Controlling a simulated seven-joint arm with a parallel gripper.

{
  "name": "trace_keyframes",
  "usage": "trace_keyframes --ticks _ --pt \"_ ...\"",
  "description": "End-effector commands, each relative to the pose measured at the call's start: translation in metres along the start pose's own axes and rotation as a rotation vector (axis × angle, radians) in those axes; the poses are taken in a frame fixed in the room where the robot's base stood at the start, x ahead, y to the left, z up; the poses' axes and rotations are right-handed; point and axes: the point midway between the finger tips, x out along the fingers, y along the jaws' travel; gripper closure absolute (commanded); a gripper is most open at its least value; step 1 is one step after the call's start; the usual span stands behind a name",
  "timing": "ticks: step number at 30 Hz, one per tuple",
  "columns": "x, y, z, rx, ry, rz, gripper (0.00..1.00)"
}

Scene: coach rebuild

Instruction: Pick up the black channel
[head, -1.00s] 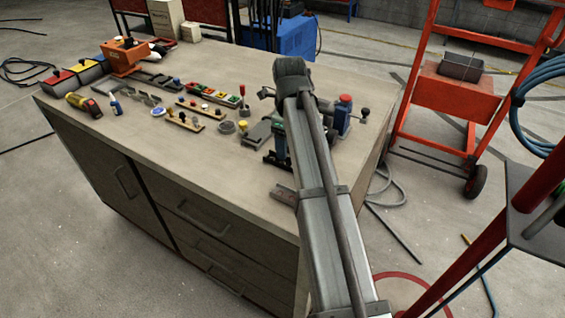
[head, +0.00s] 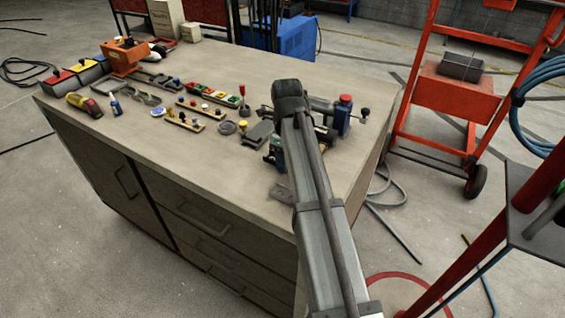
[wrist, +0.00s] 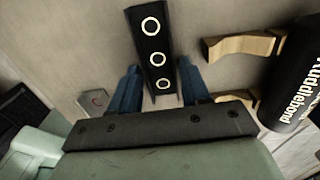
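The black channel (wrist: 153,40) is a long dark piece with three pale-ringed round holes in a row. In the wrist view it lies at top centre, tilted slightly, with its near end between my fingers. My gripper (wrist: 159,72) has two blue fingers standing apart, one on each side of that near end. A gap shows on the left; on the right the finger is very close, and I cannot tell whether it touches. In the head view my gripper (head: 275,155) is partly hidden by my arm over the bench, and I cannot make out the channel there.
A black bottle (wrist: 297,70) with white lettering lies right of the channel, with tan brackets (wrist: 242,46) between them. A small grey plate (wrist: 94,101) is at left. On the bench (head: 200,235), a blue device with a red cap (head: 344,112) stands right of my arm.

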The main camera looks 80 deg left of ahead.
Motion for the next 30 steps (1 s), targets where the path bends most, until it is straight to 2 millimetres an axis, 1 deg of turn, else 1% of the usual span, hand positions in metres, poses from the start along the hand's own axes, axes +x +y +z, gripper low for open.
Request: trace_keyframes --ticks 1,9,12,18,22,26,30 --pt "0.000 0.000 0.000 0.000 0.000 0.000 0.59" --pt "0.000 0.000 0.000 0.000 0.000 0.000 0.85" --pt "0.000 0.000 0.000 0.000 0.000 0.000 0.92" --pt "-0.001 0.000 0.000 0.000 0.000 0.000 0.92" --pt "-0.009 -0.001 0.000 0.000 0.000 -0.001 0.92" --pt "-0.028 -0.001 0.001 0.000 -0.002 -0.002 0.92" --pt "-0.053 -0.001 0.001 0.000 -0.002 -0.002 0.92"
